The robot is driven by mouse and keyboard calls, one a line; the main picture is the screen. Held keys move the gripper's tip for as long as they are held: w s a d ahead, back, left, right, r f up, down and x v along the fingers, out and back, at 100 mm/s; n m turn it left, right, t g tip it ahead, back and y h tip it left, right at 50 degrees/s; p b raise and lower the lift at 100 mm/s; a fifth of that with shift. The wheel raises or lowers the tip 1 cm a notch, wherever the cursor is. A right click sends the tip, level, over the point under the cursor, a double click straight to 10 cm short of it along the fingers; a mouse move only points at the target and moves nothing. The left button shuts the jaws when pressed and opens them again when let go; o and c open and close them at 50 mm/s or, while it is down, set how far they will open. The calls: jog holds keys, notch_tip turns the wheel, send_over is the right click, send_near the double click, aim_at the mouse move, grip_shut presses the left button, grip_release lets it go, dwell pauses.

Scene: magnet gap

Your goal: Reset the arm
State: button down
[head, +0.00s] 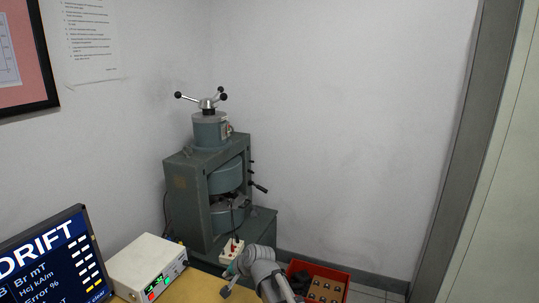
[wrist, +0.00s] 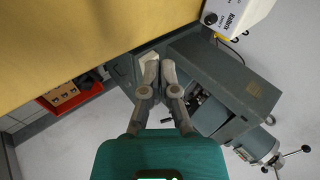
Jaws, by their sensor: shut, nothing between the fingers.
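My gripper (wrist: 160,68) shows in the wrist view with its two grey fingers close together and nothing between them. Its teal body fills the bottom middle of that view. In the head view my grey arm (head: 264,272) is at the bottom middle, bent, beside the wooden table's edge. A small grey part of it shows above the table; the fingertips are not clear there.
The green magnet press (head: 185,200) stands behind the table (head: 205,290). A red bin (head: 345,275) of small blocks is right. A white meter (head: 125,265) and a monitor (head: 45,255) are left.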

jog(key=s+d+r+n+g+h+p, duration=0.1)
jog(key=s+d, duration=0.3)
jog(key=d, duration=0.6)
jog(key=s+d+r+n+g+h+p, duration=0.1)
jog(key=s+d+g+h+p, duration=0.1)
jog(key=d, duration=0.8)
jog(key=s+d+r+n+g+h+p, duration=0.1)
jog(key=s+d+h+p, duration=0.3)
jog(key=s+d, duration=0.3)
jog(key=d, duration=0.4)
jog(key=shift+s+r+n+g+p, duration=0.2)
jog(key=shift+r+n+g+p, duration=0.1)
jog(key=shift+r+n+p, duration=0.1)
jog(key=shift+s+a, duration=0.1)
